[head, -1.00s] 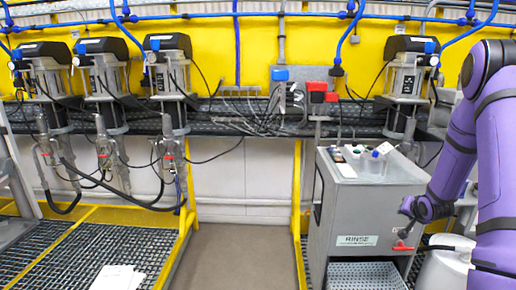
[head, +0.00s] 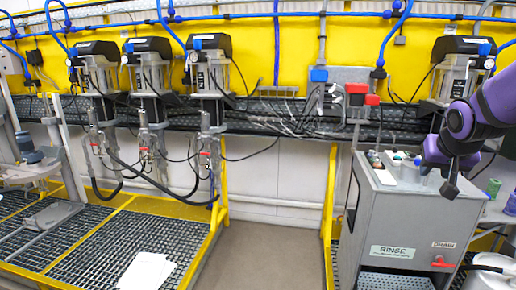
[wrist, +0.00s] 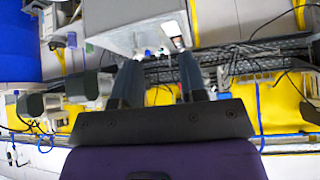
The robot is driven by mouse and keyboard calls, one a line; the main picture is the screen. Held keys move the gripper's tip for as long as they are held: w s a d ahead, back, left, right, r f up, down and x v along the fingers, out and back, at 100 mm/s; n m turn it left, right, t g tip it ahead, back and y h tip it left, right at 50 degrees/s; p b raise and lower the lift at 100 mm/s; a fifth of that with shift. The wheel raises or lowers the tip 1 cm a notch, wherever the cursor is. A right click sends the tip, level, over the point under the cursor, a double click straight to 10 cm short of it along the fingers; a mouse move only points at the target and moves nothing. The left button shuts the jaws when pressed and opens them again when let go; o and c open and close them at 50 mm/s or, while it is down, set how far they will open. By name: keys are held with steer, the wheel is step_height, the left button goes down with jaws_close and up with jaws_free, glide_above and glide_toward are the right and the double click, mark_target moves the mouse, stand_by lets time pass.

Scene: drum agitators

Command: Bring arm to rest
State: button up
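My purple arm (head: 495,108) reaches in from the right edge of the head view. My gripper (head: 449,188) shows small and dark at its end, in front of the upper right part of the grey rinse cabinet (head: 385,225). In the wrist view my gripper (wrist: 160,75) has its two dark fingers apart, with nothing held between them. The cabinet also shows in the wrist view (wrist: 130,20), beyond the fingertips. I cannot tell the exact distance between gripper and cabinet.
The cabinet carries small items on top and a red drain valve (head: 441,262) on its front. Several drum agitators (head: 210,70) hang along the yellow wall. Yellow posts (head: 331,200) and a grated platform (head: 110,235) stand left of the cabinet. Bare floor (head: 270,250) lies between.

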steer(key=s+a+r+n+y, duration=0.1)
steer(key=s+a+r+n, duration=0.1)
steer(key=s+a, duration=0.4)
steer(key=s+a+r+n+g+y, duration=0.1)
steer(key=s+a, duration=0.6)
steer(key=s, duration=0.8)
steer(key=shift+r+n+g+y, duration=0.3)
steer(key=shift+r+n+y, duration=0.1)
steer(key=shift+r+n, duration=0.4)
steer(key=shift+w+d+r, duration=0.1)
steer(key=shift+d, duration=0.05)
